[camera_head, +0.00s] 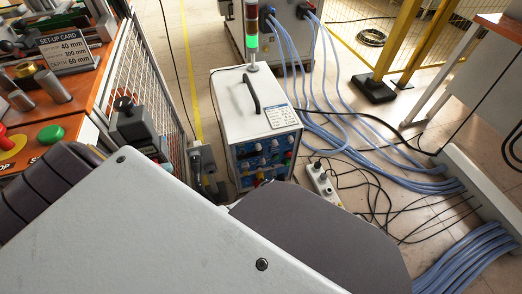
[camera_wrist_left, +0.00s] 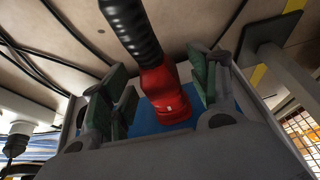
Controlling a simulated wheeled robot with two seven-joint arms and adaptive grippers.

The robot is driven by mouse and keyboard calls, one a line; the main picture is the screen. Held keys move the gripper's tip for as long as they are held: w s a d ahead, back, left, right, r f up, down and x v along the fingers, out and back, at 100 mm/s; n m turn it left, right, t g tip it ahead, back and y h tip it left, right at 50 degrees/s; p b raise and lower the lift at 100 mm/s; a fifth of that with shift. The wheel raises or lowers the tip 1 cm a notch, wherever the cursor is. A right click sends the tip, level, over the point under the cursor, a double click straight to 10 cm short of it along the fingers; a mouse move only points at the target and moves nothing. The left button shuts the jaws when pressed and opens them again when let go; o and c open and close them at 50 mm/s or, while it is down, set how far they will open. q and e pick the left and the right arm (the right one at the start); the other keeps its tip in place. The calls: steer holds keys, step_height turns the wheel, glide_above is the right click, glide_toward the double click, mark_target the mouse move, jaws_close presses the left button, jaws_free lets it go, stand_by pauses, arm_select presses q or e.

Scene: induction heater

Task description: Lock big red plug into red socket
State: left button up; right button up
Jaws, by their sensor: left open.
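The big red plug (camera_wrist_left: 166,95) with its black ribbed cable sleeve (camera_wrist_left: 132,30) shows in the left wrist view. It lies between the green-padded fingers of my left gripper (camera_wrist_left: 162,92), which is open. Gaps show between the plug and the pads, so it is not clamped. In the head view, the heater box (camera_head: 240,100) stands on the floor with a front panel of small coloured fittings (camera_head: 265,158). The lower part of the panel is hidden by my own arm. My right gripper is not in view.
A power strip (camera_head: 322,182) with black cables lies right of the box, and blue hoses (camera_head: 350,145) run across the floor. A workbench (camera_head: 85,75) with a mesh side is at the left. A signal tower (camera_head: 251,35) shows green behind the box.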

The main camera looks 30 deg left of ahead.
arm_select(q)
steer(key=c, duration=1.2)
stand_by(0.7)
stand_by(0.5)
steer(key=shift+g+y+b, duration=0.5)
steer(key=shift+g+b, duration=0.1)
steer(key=shift+b, duration=0.05)
steer(key=shift+f+m+g+y+b, duration=0.15)
steer(key=shift+m+g+y+b, duration=0.3)
steer(key=shift+b, duration=0.5)
steer(key=shift+w, duration=0.1)
stand_by(0.5)
